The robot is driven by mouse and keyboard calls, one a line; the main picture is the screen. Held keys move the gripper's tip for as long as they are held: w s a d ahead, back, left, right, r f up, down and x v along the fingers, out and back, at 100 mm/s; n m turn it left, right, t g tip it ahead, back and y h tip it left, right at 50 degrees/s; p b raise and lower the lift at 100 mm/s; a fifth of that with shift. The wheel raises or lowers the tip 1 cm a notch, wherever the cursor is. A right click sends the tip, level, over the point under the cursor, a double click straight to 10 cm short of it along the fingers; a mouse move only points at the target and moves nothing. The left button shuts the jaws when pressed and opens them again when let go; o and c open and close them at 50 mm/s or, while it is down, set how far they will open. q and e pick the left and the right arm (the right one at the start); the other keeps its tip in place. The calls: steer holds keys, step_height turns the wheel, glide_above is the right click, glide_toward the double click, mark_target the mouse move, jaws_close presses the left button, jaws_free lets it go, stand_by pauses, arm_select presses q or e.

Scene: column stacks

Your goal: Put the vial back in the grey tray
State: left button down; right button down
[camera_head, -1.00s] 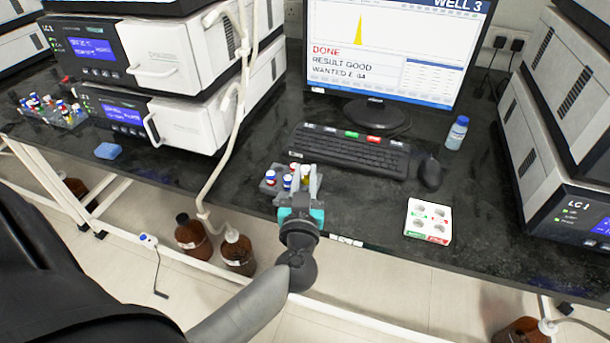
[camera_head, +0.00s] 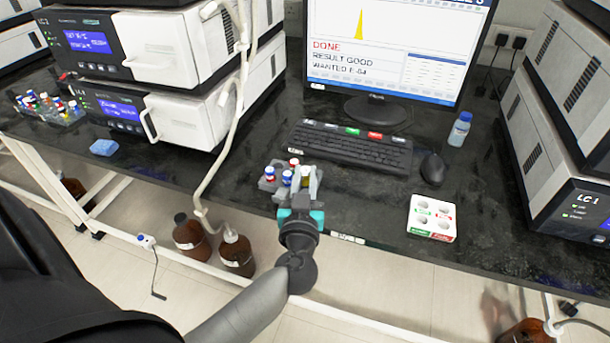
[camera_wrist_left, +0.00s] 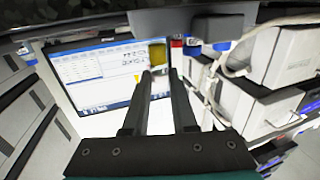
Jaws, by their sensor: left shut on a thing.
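My left gripper (camera_head: 309,180) is shut on a vial with yellow contents (camera_head: 304,174). The vial also shows between the fingertips in the left wrist view (camera_wrist_left: 158,54). The small grey tray (camera_head: 267,184) is right beside and partly behind the gripper at the bench's front edge. It holds a few vials with red, white and blue caps (camera_head: 287,178). The fingers hide part of the tray, and I cannot tell whether the held vial is above it or in a hole. My right gripper is not in view.
A keyboard (camera_head: 350,146) and mouse (camera_head: 433,169) lie behind the gripper, below the monitor (camera_head: 385,50). A white block with round wells (camera_head: 432,219) lies to the right. A blue-capped bottle (camera_head: 459,130) stands farther back. A hanging tube (camera_head: 226,145) is to the left.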

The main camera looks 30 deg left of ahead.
arm_select(q)
steer(key=shift+f+b, duration=0.5)
steer(key=shift+f, duration=0.6)
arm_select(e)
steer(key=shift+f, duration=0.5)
arm_select(q)
steer(key=c, duration=0.6)
jaws_free()
steer(key=shift+c, duration=0.2)
steer(key=p+v, duration=0.3)
steer(key=v, duration=1.2)
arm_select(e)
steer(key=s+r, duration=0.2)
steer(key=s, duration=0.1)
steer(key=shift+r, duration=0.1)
